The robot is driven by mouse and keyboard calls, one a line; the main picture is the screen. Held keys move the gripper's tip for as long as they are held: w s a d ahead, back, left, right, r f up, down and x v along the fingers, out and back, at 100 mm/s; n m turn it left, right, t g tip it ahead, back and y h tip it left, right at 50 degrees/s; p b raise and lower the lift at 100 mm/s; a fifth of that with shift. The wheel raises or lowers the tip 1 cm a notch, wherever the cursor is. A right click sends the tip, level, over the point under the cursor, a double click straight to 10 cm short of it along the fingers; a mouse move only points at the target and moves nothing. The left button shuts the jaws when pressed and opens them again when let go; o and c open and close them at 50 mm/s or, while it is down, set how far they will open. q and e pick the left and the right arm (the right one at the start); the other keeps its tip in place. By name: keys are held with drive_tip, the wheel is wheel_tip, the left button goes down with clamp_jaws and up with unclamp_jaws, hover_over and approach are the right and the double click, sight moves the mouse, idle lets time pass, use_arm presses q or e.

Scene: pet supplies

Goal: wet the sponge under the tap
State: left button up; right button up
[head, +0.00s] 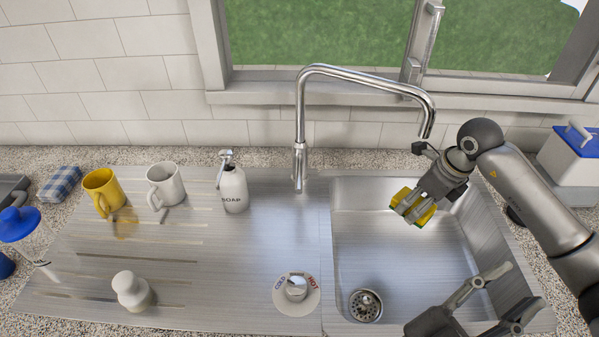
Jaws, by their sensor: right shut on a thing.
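The yellow sponge (427,214), with a green edge, is in my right gripper (412,206), whose fingers are shut on it and partly cover it. They hold it over the back of the steel sink (390,262), below the tap's (366,72) spout end. No water shows from the spout. The round control knob (296,288), with cold and hot markings, is on the steel top left of the sink. My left gripper (522,286) is open and empty over the sink's front right.
A soap bottle (233,190), a white mug (165,186), a yellow mug (103,190) and a white stopper-like object (132,290) stand on the drainboard. A blue-white box (572,158) is at right. The sink floor looks clear around the drain (365,305).

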use_arm(q)
drive_tip(key=w+a+f+n+t+y, duration=0.1)
drive_tip(key=w+a+f+t+y, duration=0.25)
drive_tip(key=w, duration=0.55)
drive_tip(key=n+t+y, duration=0.7)
drive_tip(key=n+y, duration=0.3)
drive_tip(key=y, duration=0.4)
hover_over(299, 171)
drive_tip(key=s+d, duration=0.1)
drive_tip(key=s, duration=0.4)
drive_tip(key=f, duration=0.3)
drive_tip(key=s+a+f+n+g+y, duration=0.1)
drive_tip(key=f, duration=0.1)
drive_tip(key=s+f+y, duration=0.1)
drive_tip(key=f, duration=0.1)
drive_tip(key=shift+s+a+f+n+g+y, duration=0.15)
drive_tip(key=shift+f+n+g+y, duration=0.1)
drive_tip(key=shift+n, duration=0.05)
drive_tip(key=w, duration=0.7)
drive_tip(key=shift+w+d+f, duration=0.2)
drive_tip(key=shift+w, duration=0.05)
clamp_jaws()
